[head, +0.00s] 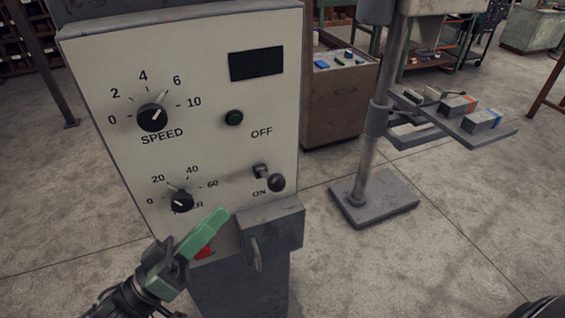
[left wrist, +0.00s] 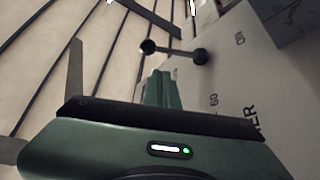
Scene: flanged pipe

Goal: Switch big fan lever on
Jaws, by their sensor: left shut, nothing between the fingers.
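The lever is a short stem with a black ball knob (head: 277,183) on the white control panel (head: 205,70). Its knob hangs low, just right of the "ON" label and below "OFF"; it points out from the panel. In the left wrist view the lever's ball (left wrist: 148,46) and stem show just beyond my fingertips. My left gripper (head: 221,213), green, is shut and empty, in front of the panel's lower part. It is left of and below the knob, apart from it. Its fingers show in the left wrist view (left wrist: 160,90). My right gripper is not in view.
A grey box (head: 271,224) juts out below the lever, close right of my left gripper. A stand with a pole (head: 373,150) is to the right.

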